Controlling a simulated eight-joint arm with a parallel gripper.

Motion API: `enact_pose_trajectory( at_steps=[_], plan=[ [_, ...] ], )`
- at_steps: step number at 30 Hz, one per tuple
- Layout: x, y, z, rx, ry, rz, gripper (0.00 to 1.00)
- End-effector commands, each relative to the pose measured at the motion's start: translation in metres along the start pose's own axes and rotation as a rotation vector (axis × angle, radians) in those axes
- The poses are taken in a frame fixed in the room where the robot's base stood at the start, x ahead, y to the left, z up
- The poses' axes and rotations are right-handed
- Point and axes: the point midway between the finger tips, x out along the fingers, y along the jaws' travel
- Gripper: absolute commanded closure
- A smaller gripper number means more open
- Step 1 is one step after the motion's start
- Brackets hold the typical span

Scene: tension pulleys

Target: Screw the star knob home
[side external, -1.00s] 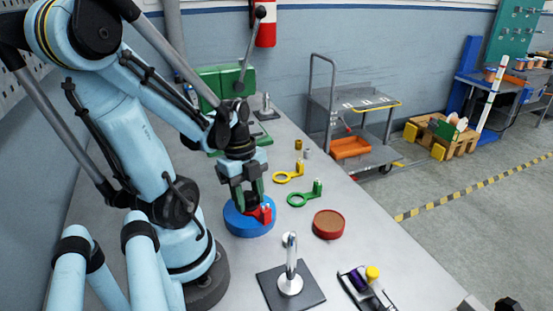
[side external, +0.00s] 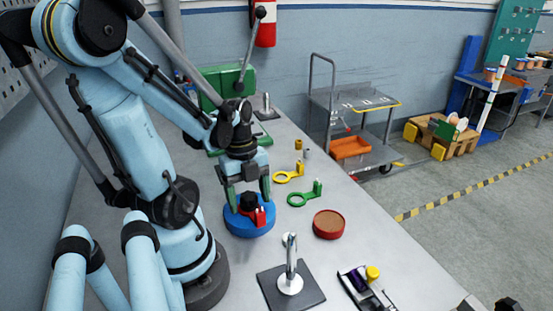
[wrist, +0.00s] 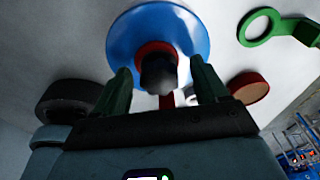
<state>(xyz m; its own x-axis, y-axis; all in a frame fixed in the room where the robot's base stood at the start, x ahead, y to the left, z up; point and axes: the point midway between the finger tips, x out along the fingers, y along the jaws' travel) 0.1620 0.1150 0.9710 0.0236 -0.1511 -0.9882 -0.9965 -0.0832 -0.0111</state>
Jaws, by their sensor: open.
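The black star knob (side external: 249,202) sits on top of a red part (side external: 262,217) on the round blue base (side external: 242,227). In the wrist view the knob (wrist: 158,72) shows dark and blurred in front of the blue disc (wrist: 184,30). My gripper (side external: 248,198) is open, its two green fingers on either side of the knob and apart from it. In the wrist view the fingers (wrist: 160,82) also stand to the left and right of the knob. How far the knob is threaded in cannot be told.
A green ring bracket (side external: 303,197), a yellow ring bracket (side external: 285,178) and a red round tin (side external: 328,224) lie to the right. A metal post on a dark plate (side external: 291,285) and a small device (side external: 357,285) stand in front. A green machine (side external: 226,82) is behind.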

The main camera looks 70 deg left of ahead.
Motion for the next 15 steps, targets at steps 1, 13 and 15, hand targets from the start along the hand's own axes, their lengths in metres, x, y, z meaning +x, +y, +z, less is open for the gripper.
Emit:
enact_pose_trajectory(
  at_steps=[1,13,15],
  plan=[
    [0.0000,0.0003,0.0000,-0.035,0.000,-0.006,0.27],
    [0.0001,0.0006,-0.0003,-0.562,-0.005,-0.087,0.27],
    [0.0001,0.0005,-0.0002,-0.652,-0.007,-0.102,0.27]
  ],
)
